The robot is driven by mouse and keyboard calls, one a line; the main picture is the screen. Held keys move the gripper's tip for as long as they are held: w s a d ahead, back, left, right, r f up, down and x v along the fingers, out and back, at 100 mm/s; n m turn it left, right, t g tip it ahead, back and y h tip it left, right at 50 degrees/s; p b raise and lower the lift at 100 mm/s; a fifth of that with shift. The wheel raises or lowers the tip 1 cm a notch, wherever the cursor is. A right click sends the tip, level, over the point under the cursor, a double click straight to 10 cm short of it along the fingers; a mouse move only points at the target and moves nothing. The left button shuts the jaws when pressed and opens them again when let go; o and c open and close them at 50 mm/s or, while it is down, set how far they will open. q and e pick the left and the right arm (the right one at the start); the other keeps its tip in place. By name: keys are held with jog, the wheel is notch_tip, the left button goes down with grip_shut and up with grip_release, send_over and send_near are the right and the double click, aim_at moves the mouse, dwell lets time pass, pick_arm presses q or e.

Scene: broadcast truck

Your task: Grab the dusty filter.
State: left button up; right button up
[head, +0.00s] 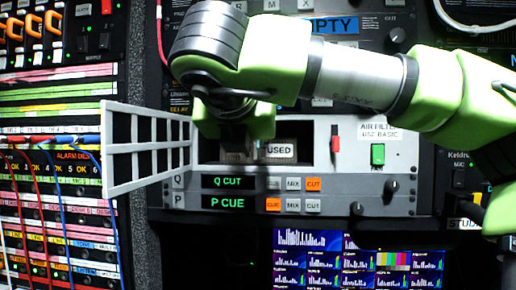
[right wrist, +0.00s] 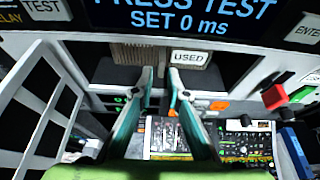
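The dusty filter (right wrist: 135,52) is a brownish, pleated block inside the open slot of the air filter unit (head: 355,165). A white "USED" label (right wrist: 191,57) is at its right, and the label also shows in the head view (head: 280,150). My right gripper (right wrist: 161,72) is at the slot mouth, in front of the filter. Its two fingers point in with a gap between them, and nothing is clearly held. In the head view, my right gripper and arm cover much of the filter. My left gripper is not in view.
A white grille door (head: 150,145) stands swung open at the slot's left. A red tab (head: 335,138) and a green switch (head: 378,154) are right of the slot. Patch cables (head: 60,190) hang at the left. Monitors (head: 345,258) are below.

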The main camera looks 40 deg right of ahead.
aim_at(255, 152)
jog(key=shift+p+x, duration=0.5)
jog(key=shift+x, duration=1.25)
jog(key=shift+s+r, duration=0.1)
grip_shut()
jog(key=shift+d+r, duration=0.15)
